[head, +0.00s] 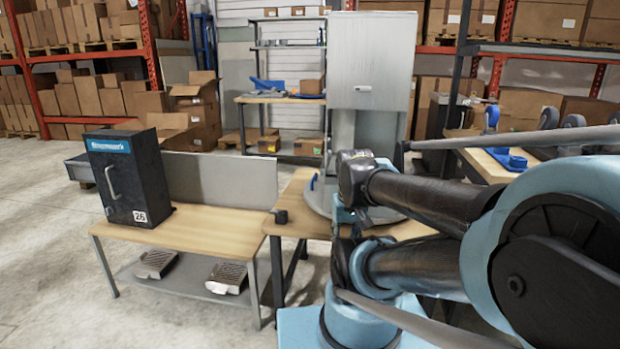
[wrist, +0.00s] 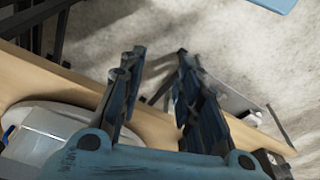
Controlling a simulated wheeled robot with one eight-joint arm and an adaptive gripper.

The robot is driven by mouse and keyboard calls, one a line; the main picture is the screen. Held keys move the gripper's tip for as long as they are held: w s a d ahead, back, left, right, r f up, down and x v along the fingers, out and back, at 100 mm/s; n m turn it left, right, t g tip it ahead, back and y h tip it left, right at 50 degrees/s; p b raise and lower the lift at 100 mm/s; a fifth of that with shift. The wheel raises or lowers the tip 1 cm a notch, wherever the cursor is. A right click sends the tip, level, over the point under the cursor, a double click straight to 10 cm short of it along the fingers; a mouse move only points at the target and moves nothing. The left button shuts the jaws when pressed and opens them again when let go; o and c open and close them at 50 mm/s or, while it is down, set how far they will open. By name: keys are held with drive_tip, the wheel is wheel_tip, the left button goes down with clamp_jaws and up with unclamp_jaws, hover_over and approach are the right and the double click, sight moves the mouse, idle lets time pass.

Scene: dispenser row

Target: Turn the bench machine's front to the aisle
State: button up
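A tall pale grey machine (head: 372,70) stands upright on a round grey plate (head: 318,203) on the wooden bench (head: 290,215). It has a wide upper body with a small label and a recess below. A small blue part (head: 313,182) shows at the plate's left. My arm hides the machine's lower right. In the wrist view, the round plate (wrist: 78,110) and pale machine base (wrist: 45,133) are at lower left. My gripper (wrist: 158,72) is open and empty, its fingers apart above the bench edge, beside the plate and not touching the machine.
A black box labelled 26 (head: 128,180) stands on the neighbouring bench (head: 215,228), with a grey panel (head: 225,180) behind. A small black block (head: 281,216) sits near the bench joint. Floor at left is clear.

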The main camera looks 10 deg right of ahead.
drive_tip(key=w+a+r+t+h, duration=0.1)
drive_tip(key=w+r, duration=0.9)
drive_tip(key=w, duration=0.2)
drive_tip(key=w+a+r+h, duration=0.1)
drive_tip(key=w+a+r, duration=0.1)
drive_tip(key=w, duration=0.6)
drive_tip(key=w+a+r+t, duration=0.1)
drive_tip(key=w+a+r, duration=0.1)
drive_tip(key=w, duration=0.6)
drive_tip(key=w+a+r+h, duration=0.1)
drive_tip(key=w+r, duration=0.2)
drive_tip(key=w, duration=0.5)
drive_tip(key=w+a+f+m, duration=0.1)
drive_tip(key=w+f+m, duration=0.25)
drive_tip(key=w, duration=0.95)
drive_tip(key=shift+g, duration=0.3)
drive_tip(key=x, duration=1.7)
drive_tip(key=shift+s+d+f, duration=0.1)
drive_tip(key=shift+s+d, duration=0.05)
drive_tip(key=shift+s, duration=0.1)
